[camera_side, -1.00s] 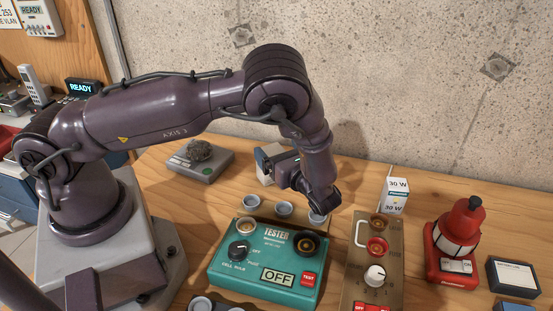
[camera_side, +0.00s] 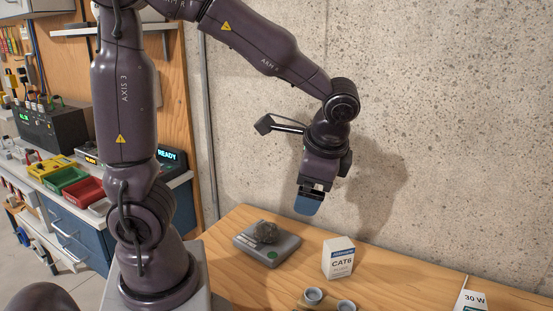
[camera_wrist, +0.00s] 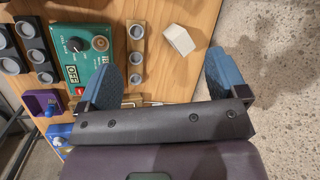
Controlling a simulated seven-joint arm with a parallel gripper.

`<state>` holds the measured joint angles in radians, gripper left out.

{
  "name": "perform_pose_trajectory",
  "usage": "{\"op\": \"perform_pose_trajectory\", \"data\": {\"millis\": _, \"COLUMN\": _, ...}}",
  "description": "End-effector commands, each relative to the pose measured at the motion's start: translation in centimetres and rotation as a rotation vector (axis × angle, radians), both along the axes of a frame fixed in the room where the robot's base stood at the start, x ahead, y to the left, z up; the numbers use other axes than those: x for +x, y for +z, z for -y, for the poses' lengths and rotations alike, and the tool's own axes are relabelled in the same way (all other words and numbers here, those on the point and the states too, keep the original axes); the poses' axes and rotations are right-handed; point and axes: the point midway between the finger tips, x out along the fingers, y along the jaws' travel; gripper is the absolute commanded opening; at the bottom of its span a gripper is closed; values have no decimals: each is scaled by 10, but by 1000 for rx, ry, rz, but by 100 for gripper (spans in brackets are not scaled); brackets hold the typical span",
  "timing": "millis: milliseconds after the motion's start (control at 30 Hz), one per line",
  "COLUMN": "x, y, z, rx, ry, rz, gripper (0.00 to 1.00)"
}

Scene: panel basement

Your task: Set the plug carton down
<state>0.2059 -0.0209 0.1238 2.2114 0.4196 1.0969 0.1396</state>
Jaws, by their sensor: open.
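The plug carton (camera_side: 339,258), a small white box with a blue top band and the word CAT6, stands upright on the wooden table by the concrete wall. It also shows as a pale box in the wrist view (camera_wrist: 179,40), beyond my fingers and apart from them. My gripper (camera_side: 308,207) hangs above the table, up and to the left of the carton in the side view. In the wrist view my gripper (camera_wrist: 163,75) has its two blue fingers spread wide with nothing between them. The side view shows the fingers nearly in line.
A grey scale (camera_side: 267,247) bearing a dark lump sits left of the carton. Round cups on a strip (camera_side: 313,296) stand in front. A 30 W box (camera_side: 471,301) is at the right edge. The green tester (camera_wrist: 90,45) lies farther off. Bare table surrounds the carton.

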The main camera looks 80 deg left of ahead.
Motion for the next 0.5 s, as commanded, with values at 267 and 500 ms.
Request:
{"op": "perform_pose_trajectory", "data": {"millis": 267, "x": -49, "y": 52, "z": 25, "rx": -308, "ry": 237, "rz": 418, "gripper": 91}}
{"op": "perform_pose_trajectory", "data": {"millis": 500, "x": -70, "y": 69, "z": 38, "rx": -441, "ry": 333, "rz": 612, "gripper": 91}}
